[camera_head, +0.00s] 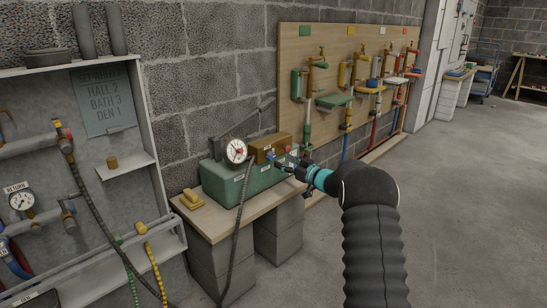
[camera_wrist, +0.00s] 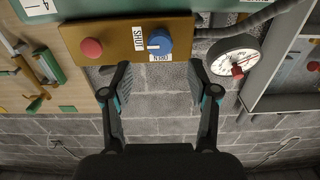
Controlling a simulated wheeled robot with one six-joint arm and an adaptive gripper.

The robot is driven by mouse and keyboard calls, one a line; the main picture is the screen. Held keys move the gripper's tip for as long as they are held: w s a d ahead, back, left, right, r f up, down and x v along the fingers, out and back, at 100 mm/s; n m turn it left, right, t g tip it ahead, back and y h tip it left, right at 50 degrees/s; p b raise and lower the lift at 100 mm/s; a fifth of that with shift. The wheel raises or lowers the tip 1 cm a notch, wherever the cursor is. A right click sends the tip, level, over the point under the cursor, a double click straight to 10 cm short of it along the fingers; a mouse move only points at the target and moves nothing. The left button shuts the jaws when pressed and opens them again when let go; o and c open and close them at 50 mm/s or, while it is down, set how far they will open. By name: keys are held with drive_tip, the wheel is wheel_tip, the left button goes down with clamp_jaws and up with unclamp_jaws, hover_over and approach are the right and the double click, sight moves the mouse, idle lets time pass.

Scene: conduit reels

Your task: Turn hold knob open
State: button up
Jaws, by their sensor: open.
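The hold knob (camera_wrist: 160,42) is a round blue knob with a white pointer line, on the face of a brass block (camera_wrist: 110,40). The brass block (camera_head: 268,146) also shows in the head view, on a green box (camera_head: 238,186). My gripper (camera_wrist: 160,72) is open and empty in the wrist view. Its two fingertips are spread to either side, just below the knob in the picture, apart from it. In the head view my gripper (camera_head: 287,167) is in front of the block.
A red knob (camera_wrist: 91,47) sits beside the blue one. A gauge (camera_wrist: 234,60) with a grey hose stands close by. The wooden bench (camera_head: 212,222) holds the green box and yellow pieces (camera_head: 191,199). A tap board (camera_head: 290,70) is behind; open floor (camera_head: 470,200) lies right.

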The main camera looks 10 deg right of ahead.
sight(273, 156)
drive_tip(key=x, duration=0.6)
drive_tip(key=shift+w+a+p, duration=0.15)
drive_tip(key=shift+w+p, duration=0.05)
drive_tip(key=shift+p, duration=0.1)
clamp_jaws()
